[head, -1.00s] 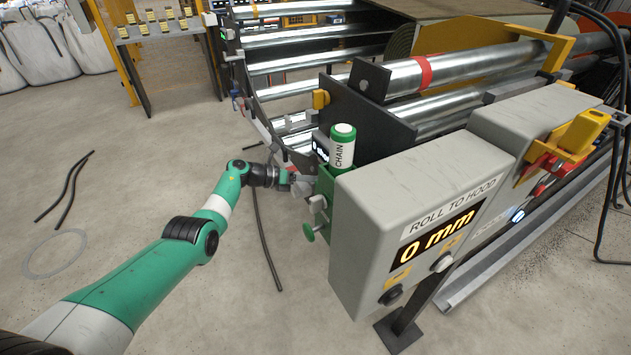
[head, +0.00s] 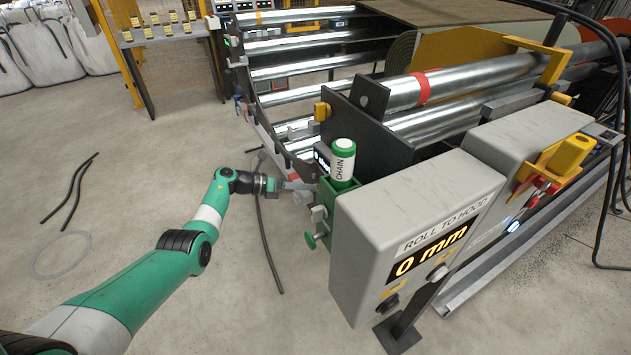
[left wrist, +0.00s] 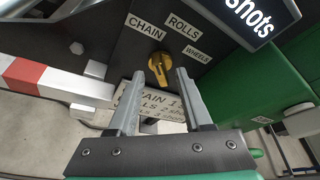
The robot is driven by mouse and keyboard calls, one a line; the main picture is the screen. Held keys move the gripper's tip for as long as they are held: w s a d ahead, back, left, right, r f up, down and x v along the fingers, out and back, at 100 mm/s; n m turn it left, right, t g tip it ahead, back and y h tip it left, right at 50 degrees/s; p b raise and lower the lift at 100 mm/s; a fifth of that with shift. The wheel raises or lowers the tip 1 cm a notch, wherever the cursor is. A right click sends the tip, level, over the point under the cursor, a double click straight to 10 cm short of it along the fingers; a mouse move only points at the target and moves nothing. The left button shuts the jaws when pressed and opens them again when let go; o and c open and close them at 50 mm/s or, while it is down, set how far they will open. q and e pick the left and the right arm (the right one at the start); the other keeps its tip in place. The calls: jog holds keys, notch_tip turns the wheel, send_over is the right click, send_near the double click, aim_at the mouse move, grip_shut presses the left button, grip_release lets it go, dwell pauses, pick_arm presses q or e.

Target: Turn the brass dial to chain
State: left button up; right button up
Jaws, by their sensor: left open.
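The brass dial (left wrist: 158,68) is a small knob on a dark panel in the left wrist view. Labels CHAIN (left wrist: 146,27), ROLLS (left wrist: 184,25) and WHEELS (left wrist: 198,54) fan out above it and to its right. I cannot tell for sure which label the knob points at. My left gripper (left wrist: 160,76) is open, its two fingers reaching toward the panel on either side of the dial in the picture, with no clear contact. In the head view my left gripper (head: 297,185) is at the machine's near end, and the dial is not discernible. My right gripper is not in view.
A green box (head: 338,196) with a white-and-green CHAIN canister (head: 343,160) stands close right of the gripper. Beside it is the grey ROLL TO HOOD cabinet (head: 415,245). A screen (left wrist: 248,14) overhangs the dial at upper right. Floor to the left is mostly clear, with dark hoses (head: 70,190).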

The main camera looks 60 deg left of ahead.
pick_arm(q)
jog(key=p+v, duration=0.2)
jog(key=v, duration=0.5)
jog(key=shift+s+p, duration=0.15)
jog(key=shift+p, duration=0.15)
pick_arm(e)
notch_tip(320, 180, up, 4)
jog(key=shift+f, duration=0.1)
pick_arm(q)
jog(key=shift+r, duration=0.1)
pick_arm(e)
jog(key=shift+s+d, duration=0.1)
